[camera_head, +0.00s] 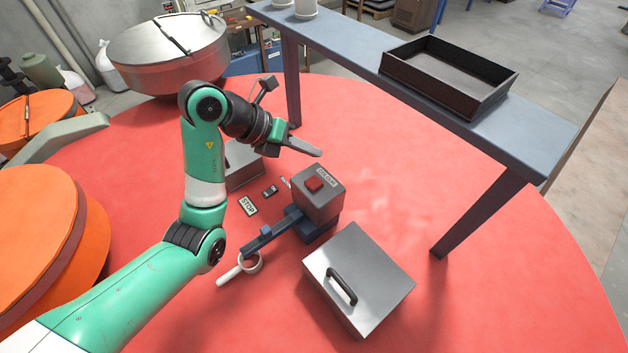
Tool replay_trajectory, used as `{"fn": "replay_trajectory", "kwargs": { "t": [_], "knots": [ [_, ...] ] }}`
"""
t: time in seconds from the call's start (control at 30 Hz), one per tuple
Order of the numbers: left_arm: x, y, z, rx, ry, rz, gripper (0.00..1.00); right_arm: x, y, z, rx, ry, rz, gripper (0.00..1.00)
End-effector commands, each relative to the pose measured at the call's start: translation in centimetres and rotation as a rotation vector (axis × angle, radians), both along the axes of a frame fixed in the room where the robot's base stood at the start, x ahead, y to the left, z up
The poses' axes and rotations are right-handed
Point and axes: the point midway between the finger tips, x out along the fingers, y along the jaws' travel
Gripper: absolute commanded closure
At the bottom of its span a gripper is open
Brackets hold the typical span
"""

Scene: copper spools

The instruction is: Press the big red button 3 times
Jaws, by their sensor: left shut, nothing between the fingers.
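A red button (313,184) sits on top of a grey box (324,205) labelled "COLOUR", near the middle of the red round table. My left gripper (318,152) is shut and empty. It shows above and behind the button in the camera_head view, apart from it, with its fingers pointing right. My right gripper is not in view.
A metal box with a black handle (368,279) stands front right of the button box. A "STOP" label (248,206) and a white ring-shaped tool (240,268) lie to the left. A raised blue-grey bench (545,138) with a black tray (412,70) stands behind right. The red surface at right is clear.

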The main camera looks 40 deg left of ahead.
Motion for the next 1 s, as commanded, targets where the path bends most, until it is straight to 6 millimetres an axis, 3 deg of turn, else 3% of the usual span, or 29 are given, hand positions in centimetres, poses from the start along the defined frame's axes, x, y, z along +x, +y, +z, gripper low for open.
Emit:
{"fn": "replay_trajectory", "kwargs": {
  "t": [0.07, 0.4, 0.63, 1.0],
  "knots": [
    [-0.1, 0.0, -0.9, 0.000, 0.003, 0.000, 1.00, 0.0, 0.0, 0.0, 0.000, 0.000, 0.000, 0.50],
    [0.0, 0.0, -5.9, 0.002, -0.001, 0.000, 1.00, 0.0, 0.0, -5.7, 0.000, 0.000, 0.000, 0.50],
    [0.0, 0.0, -7.6, 0.001, 0.000, -0.001, 1.00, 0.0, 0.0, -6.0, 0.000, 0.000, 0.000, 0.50],
    [0.0, 0.0, -7.8, 0.001, 0.000, -0.001, 1.00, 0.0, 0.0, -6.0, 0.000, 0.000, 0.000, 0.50]
  ]
}}
